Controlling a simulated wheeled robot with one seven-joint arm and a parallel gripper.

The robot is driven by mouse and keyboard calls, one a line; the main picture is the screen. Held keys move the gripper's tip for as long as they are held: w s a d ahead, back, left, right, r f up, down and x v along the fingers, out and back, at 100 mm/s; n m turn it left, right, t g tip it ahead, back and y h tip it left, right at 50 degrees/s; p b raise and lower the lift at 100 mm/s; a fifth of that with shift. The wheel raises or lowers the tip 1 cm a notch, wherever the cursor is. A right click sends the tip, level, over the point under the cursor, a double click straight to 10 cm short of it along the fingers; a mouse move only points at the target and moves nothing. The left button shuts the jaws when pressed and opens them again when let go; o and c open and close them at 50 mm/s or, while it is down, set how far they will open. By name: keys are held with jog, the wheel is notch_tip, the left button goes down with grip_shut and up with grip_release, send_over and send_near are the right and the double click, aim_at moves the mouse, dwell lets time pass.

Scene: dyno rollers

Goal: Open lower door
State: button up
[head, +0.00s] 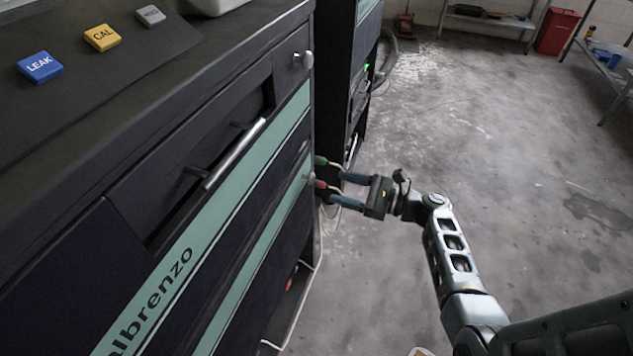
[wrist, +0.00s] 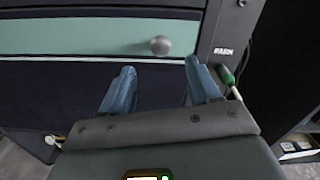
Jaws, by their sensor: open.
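The lower door (head: 274,229) is the dark panel with the lower teal stripe on the near cabinet's front, and it looks flush with the cabinet. Its round grey knob (head: 311,178) sits near the right end of that stripe. In the wrist view, the knob (wrist: 160,46) shows on the teal band (wrist: 85,38), just beyond my fingertips and roughly centred between them. My gripper (head: 333,186) is open and empty, its blue fingers pointing at the cabinet front. The fingers (wrist: 160,66) appear apart from the knob. The exact gap is hard to tell.
Above is a drawer with a bar handle (head: 235,153) and an upper knob (head: 303,60). Green (head: 321,161) and red (head: 321,184) cable plugs are close to my fingers. A second dark cabinet (head: 340,65) stands behind. Open concrete floor (head: 500,150) lies right.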

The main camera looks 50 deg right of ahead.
aim_at(314, 179)
jog(key=x, duration=0.7)
jog(key=shift+w, duration=0.35)
jog(key=shift+c, duration=0.3)
grip_shut()
